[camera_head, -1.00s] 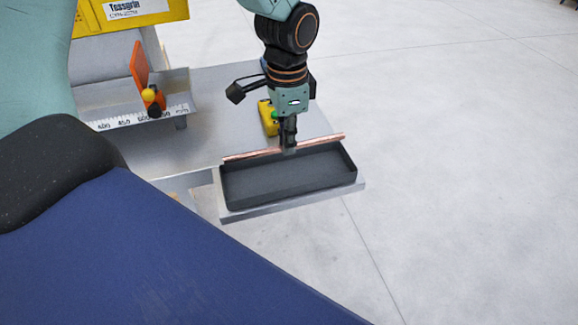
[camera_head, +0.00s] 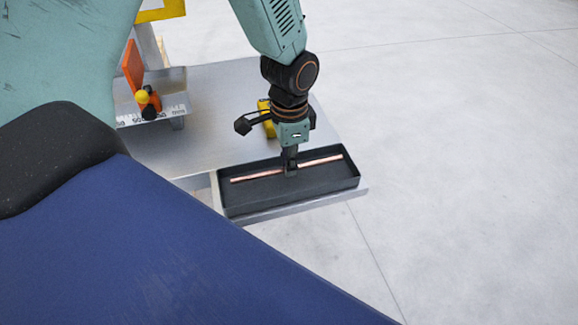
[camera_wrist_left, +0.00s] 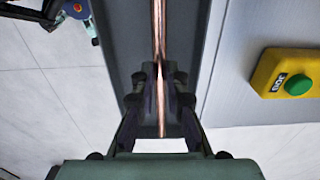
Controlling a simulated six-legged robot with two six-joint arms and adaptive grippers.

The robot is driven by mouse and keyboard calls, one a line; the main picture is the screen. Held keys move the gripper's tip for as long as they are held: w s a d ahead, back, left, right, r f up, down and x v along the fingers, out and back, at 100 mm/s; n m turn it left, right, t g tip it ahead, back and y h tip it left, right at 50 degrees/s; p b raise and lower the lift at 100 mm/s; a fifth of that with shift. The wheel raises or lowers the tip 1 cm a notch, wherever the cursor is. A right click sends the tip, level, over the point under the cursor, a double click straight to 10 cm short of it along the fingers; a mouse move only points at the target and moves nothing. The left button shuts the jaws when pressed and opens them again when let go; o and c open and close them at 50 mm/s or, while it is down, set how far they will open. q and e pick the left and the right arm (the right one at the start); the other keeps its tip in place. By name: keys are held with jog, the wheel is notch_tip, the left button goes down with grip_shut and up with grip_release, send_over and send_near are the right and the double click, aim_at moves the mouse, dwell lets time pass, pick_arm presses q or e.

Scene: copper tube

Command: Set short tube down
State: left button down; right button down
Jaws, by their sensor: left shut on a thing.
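The short copper tube (camera_head: 258,175) lies lengthwise over the dark tray (camera_head: 240,210), inside its walls as seen in the head view. My left gripper (camera_head: 290,172) points down and is shut on the tube near its middle. The tube (camera_wrist_left: 159,40) also shows in the left wrist view, running between the fingers of the left gripper (camera_wrist_left: 161,85). The fingers hide part of the tube. I cannot tell whether the tube touches the tray floor. My right gripper is not in view.
The tray sits at the near edge of a grey metal table (camera_head: 215,110). A yellow box with a green button (camera_wrist_left: 290,80) stands beside the tray. A ruler stop with an orange plate (camera_head: 133,67) is at the left. Open floor lies to the right.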

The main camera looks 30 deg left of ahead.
pick_arm(q)
jog(key=shift+s+d+f, duration=0.1)
jog(key=shift+d+f, duration=0.1)
jog(key=shift+f, duration=0.25)
jog(key=shift+d+f, duration=0.15)
jog(key=shift+f, duration=0.3)
jog(key=shift+a+f, duration=0.35)
jog(key=shift+a, duration=0.45)
jog(key=c, duration=1.8)
grip_release()
jog(key=shift+d, duration=0.2)
jog(key=o, duration=0.3)
jog(key=shift+d+r, duration=0.1)
jog(key=shift+d, duration=0.35)
jog(key=shift+o, duration=0.6)
jog(key=shift+a, duration=0.55)
notch_tip(320, 180, up, 11)
jog(key=shift+d+f, duration=0.1)
jog(key=shift+f, duration=0.1)
jog(key=shift+d+r, duration=0.3)
jog(key=shift+r, duration=0.5)
jog(key=shift+a, duration=0.1)
